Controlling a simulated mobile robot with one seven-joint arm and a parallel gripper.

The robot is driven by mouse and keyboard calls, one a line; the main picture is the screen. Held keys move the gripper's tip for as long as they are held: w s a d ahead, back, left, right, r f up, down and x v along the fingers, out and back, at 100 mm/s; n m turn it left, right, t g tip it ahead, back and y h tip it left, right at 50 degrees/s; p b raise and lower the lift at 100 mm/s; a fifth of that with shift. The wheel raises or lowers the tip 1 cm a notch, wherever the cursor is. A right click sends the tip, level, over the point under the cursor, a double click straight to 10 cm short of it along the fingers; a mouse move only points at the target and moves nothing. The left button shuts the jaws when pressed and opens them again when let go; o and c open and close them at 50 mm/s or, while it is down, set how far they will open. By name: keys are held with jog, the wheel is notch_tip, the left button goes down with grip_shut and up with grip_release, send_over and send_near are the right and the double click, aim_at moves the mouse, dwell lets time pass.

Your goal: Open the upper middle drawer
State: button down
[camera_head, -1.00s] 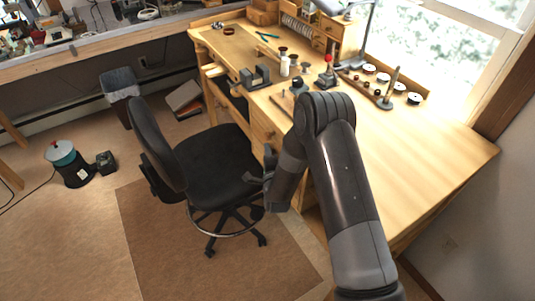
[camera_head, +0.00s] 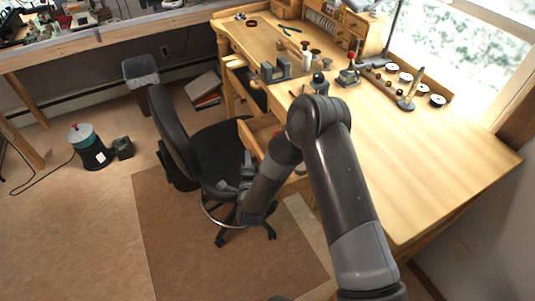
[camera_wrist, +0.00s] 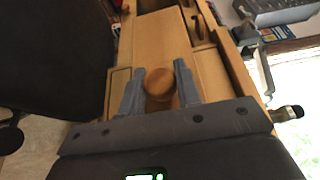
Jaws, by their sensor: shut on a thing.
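The wooden workbench (camera_head: 420,160) has a drawer (camera_head: 256,130) standing pulled out from its front, left of my arm. In the wrist view a round wooden knob (camera_wrist: 159,84) sits between my two grey fingers, in front of a plain wooden drawer front (camera_wrist: 165,45). My gripper (camera_wrist: 158,88) is shut on this knob. In the head view my gripper (camera_head: 232,188) is low beside the black chair. My arm hides part of the bench front, so how the held knob joins the open drawer is unclear there.
The black office chair (camera_head: 215,150) stands close to the gripper and the drawer. Tools and spools (camera_head: 405,78) lie along the back of the bench top. A bin (camera_head: 140,72) and a teal-topped canister (camera_head: 85,140) stand on the floor to the left.

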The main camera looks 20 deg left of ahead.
jog(key=s+a, duration=1)
jog(key=c, duration=1.1)
grip_release()
jog(key=v, duration=1)
jog(key=shift+s+d, duration=0.15)
jog(key=shift+s, duration=0.2)
